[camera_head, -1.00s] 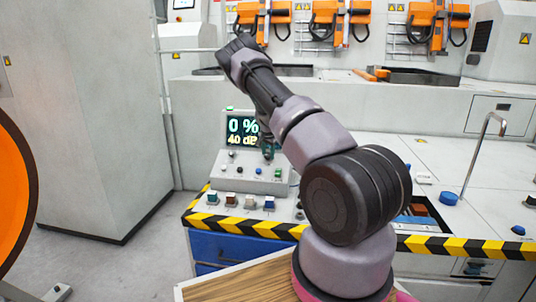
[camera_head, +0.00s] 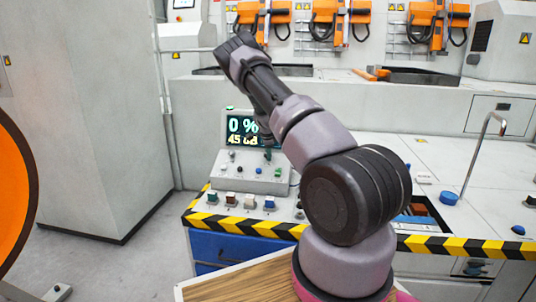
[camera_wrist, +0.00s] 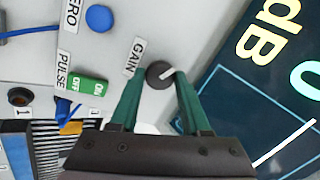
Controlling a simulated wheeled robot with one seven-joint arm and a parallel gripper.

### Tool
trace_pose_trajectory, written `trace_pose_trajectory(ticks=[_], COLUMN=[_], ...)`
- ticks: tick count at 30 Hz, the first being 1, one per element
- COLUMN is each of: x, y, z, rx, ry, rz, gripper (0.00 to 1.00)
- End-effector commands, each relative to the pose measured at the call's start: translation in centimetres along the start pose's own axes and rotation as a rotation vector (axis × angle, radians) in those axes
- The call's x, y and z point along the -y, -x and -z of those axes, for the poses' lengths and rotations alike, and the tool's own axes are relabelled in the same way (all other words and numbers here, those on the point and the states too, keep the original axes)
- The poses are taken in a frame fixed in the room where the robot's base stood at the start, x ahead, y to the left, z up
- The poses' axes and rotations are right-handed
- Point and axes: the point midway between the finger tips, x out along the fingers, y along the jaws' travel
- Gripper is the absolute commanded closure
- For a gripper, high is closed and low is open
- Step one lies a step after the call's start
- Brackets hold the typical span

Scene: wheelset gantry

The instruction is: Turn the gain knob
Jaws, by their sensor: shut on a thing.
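The gain knob (camera_wrist: 160,75) is a dark round knob with a white pointer line, next to the label GAIN on a light panel in the wrist view. My gripper (camera_wrist: 157,80) has its two green fingers on either side of the knob and is shut on it. The display (camera_head: 241,129) on that box reads 0 % and 45 dB.
A blue ZERO button (camera_wrist: 98,18) and a green PULSE switch (camera_wrist: 88,88) sit near the knob. Several small blocks, such as a blue one (camera_head: 269,203), stand before the box. A striped edge (camera_head: 240,226) borders the bench.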

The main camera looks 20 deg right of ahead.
Motion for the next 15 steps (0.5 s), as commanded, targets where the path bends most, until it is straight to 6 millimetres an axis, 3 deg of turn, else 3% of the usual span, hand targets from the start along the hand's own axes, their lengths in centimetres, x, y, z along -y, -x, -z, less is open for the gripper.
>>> trace_pose_trajectory(ticks=[15], x=[0.19], y=[0.1], z=[-0.1], rx=[-0.002], ry=[-0.039], rz=[0.005], gripper=[1.0])
